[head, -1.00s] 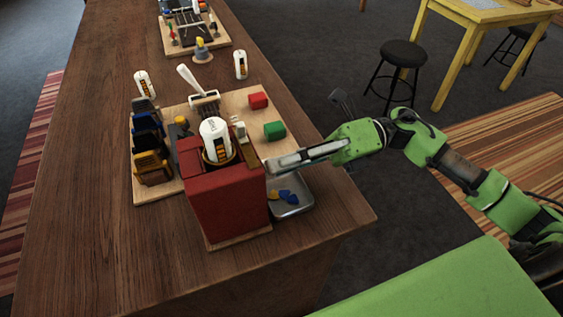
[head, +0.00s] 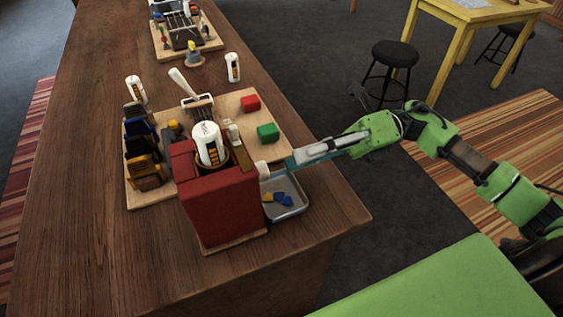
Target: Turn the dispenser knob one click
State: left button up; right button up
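The red dispenser (head: 222,208) stands upright on a thin wooden base near the front of the dark wooden counter. A small pale knob (head: 263,170) sticks out of its right side. My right gripper (head: 284,165) comes in from the right, with its tips right beside the knob and pointing at it. I cannot tell whether they touch it, or whether the fingers are apart or closed. A white bottle with a dark label (head: 209,145) stands in the top of the dispenser. My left gripper is out of view.
A metal tray (head: 297,208) with blue and yellow pieces sits below my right gripper. Behind are red (head: 250,103) and green blocks (head: 268,132) on a wooden board. Dark and brown holders (head: 146,170) stand left of the dispenser. The counter's left side is clear.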

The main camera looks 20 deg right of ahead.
jog(key=d, duration=0.6)
jog(key=shift+w+d, duration=0.15)
jog(key=shift+d, duration=0.05)
